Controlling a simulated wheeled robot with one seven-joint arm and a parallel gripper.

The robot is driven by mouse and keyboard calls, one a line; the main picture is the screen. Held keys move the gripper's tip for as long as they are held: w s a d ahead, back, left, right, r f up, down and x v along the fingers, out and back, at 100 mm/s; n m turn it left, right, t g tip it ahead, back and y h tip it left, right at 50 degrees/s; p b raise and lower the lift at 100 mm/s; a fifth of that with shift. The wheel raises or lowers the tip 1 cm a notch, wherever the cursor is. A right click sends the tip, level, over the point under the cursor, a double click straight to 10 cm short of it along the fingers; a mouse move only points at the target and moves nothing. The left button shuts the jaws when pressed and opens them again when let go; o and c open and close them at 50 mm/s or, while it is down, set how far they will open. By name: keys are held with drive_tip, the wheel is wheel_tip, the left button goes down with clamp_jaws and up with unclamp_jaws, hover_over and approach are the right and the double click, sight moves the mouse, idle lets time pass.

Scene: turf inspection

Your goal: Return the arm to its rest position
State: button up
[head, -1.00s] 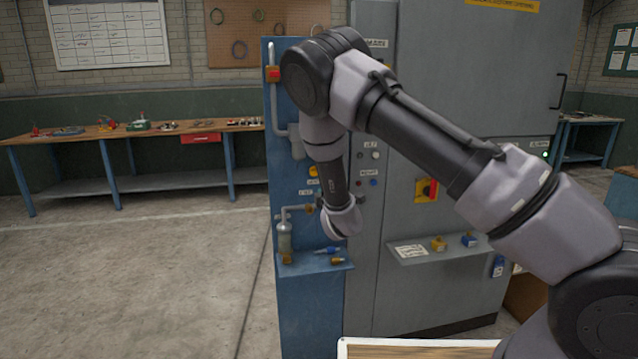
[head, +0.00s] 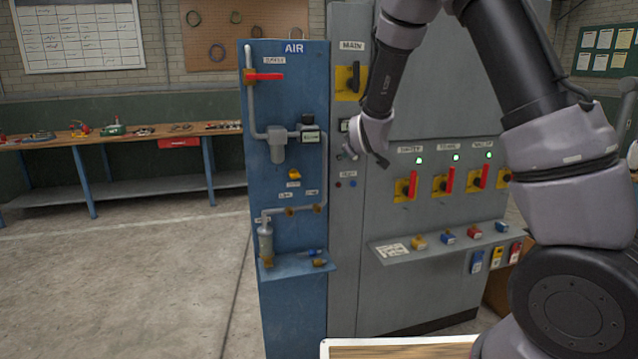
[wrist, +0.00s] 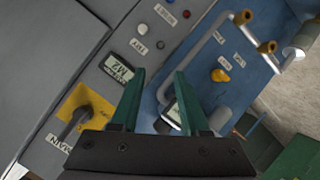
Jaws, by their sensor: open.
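My arm reaches up and across the right half of the head view, with its forearm hanging in front of the grey cabinet (head: 430,260). My gripper (wrist: 153,80) shows in the wrist view, with two green fingers spread apart and nothing between them. Beyond the fingers are the grey panel with a small display (wrist: 117,67) and the blue air panel (wrist: 245,65). In the head view the wrist end is beside the cabinet's left column, and the fingers are too small to make out there.
The blue air panel (head: 252,180) has a red-handled valve (head: 265,77), pipes and a small shelf. The cabinet carries a black main switch (head: 353,78), red-handled switches (head: 405,188) and a shelf with locks (head: 447,237). A workbench (head: 100,137) stands at left. The floor at left is clear.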

drive_tip(key=s+d+r+m+g+y, duration=0.1)
drive_tip(key=s+d+r+m+g, duration=0.2)
drive_tip(key=s+d+r+m, duration=0.65)
drive_tip(key=s+d+r+m+g, duration=0.1)
drive_tip(key=s+d, duration=0.1)
drive_tip(key=s, duration=0.7)
drive_tip(key=s+d+r+m+g, duration=0.1)
drive_tip(key=s+d+r, duration=0.1)
drive_tip(key=s, duration=0.7)
drive_tip(key=s+d+r+m+g, duration=0.1)
drive_tip(key=s+d+r, duration=0.1)
drive_tip(key=s, duration=0.7)
drive_tip(key=shift+s+r, duration=0.25)
drive_tip(key=shift+s, duration=0.15)
drive_tip(key=shift+o, duration=0.6)
drive_tip(key=shift+w+a+g, duration=0.1)
drive_tip(key=shift+g, duration=0.2)
